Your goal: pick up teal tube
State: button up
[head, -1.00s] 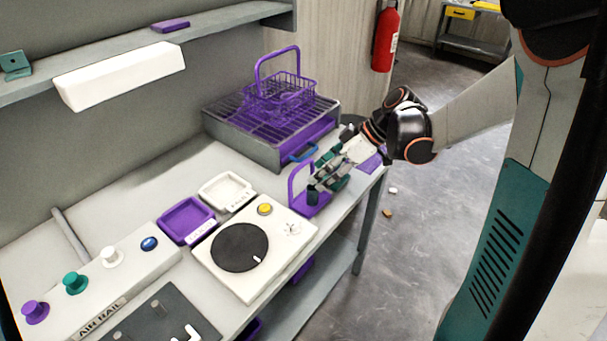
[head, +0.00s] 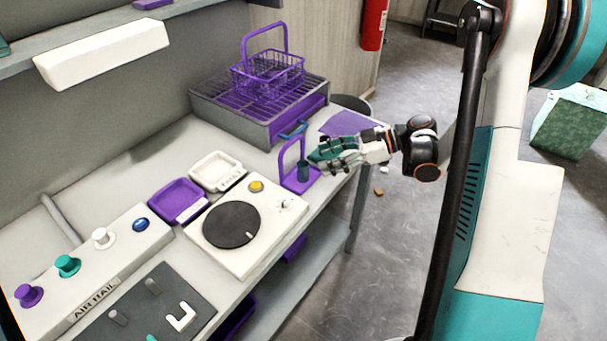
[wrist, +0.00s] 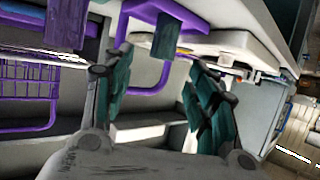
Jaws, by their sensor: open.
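The teal tube (head: 303,170) is a short dark cylinder at the purple stand (head: 286,153), which has a tall arch and a flat base near the bench's front edge. My gripper (head: 316,163) is open and roughly level, just right of the tube, with its fingers pointing left. In the wrist view, my gripper's teal-padded fingers (wrist: 160,62) are spread with nothing between them. The tube (wrist: 167,36) shows just beyond the fingertips, roughly in line with the gap. I cannot tell whether any finger touches the stand.
A grey tank (head: 262,130) with a purple wire basket (head: 267,76) stands behind. A purple mat (head: 345,124) lies near the bench's right end. A white turntable unit (head: 262,248), a white tray (head: 217,172) and a purple tray (head: 177,201) sit to the left.

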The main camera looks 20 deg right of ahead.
aim_at(298, 166)
jog(key=b+x, duration=0.2)
jog(key=x, duration=0.5)
jog(key=shift+a+f, duration=0.1)
jog(key=shift+a, duration=0.2)
jog(key=c, duration=1.2)
